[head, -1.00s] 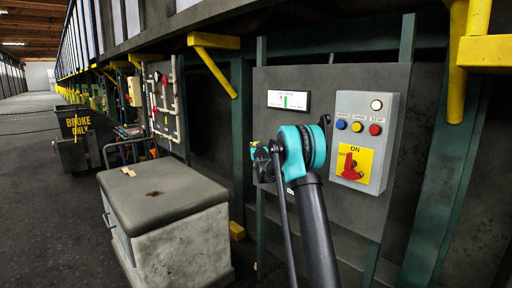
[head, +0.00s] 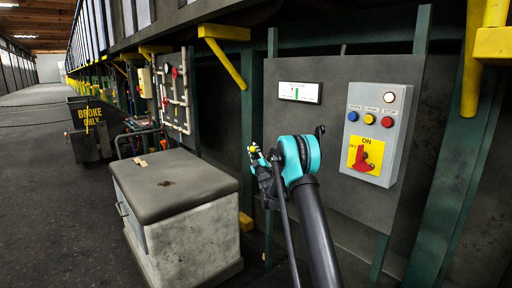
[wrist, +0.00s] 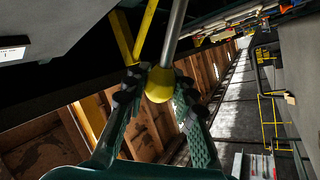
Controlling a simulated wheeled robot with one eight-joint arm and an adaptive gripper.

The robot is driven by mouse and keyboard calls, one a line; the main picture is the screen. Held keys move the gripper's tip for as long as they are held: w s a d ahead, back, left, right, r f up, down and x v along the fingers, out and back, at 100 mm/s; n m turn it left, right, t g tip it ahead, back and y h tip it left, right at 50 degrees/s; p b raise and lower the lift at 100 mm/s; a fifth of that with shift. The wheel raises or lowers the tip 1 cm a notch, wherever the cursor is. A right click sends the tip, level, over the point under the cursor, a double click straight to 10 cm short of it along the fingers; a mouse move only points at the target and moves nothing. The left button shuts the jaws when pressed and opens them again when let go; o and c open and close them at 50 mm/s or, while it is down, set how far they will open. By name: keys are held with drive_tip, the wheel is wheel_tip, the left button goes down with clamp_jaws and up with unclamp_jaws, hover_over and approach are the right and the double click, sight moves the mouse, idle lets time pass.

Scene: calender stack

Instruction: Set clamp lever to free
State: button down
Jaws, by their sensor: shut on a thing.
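In the wrist view the clamp lever shows as a grey metal rod (wrist: 175,34) ending in a round yellow knob (wrist: 160,87). The dark, padded fingers of my gripper (wrist: 159,82) are shut on the knob, one on each side. In the head view my gripper (head: 257,158) is at the end of my teal and black arm, left of the arm's wrist joint. A small yellow spot shows at its tip. The lever's pivot and any markings for its positions are hidden or out of view.
A grey panel (head: 335,190) behind my arm carries a white gauge (head: 300,92) and a control box (head: 400,95) with buttons and a red rotary switch (head: 364,160). A grey chest (head: 190,225) stands left. A yellow brace (head: 222,62) juts out above. The aisle floor (head: 60,220) is clear.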

drive_tip(key=shift+s+a+f+n+y, duration=0.15)
drive_tip(key=shift+f+n+y, duration=0.25)
drive_tip(key=shift+n, duration=0.2)
drive_tip(key=shift+s+a+f+n+y, duration=0.15)
drive_tip(key=shift+f+n+y, duration=0.15)
drive_tip(key=shift+n+y, duration=0.25)
drive_tip(key=c, duration=1.2)
unclamp_jaws()
drive_tip(key=v, duration=1.2)
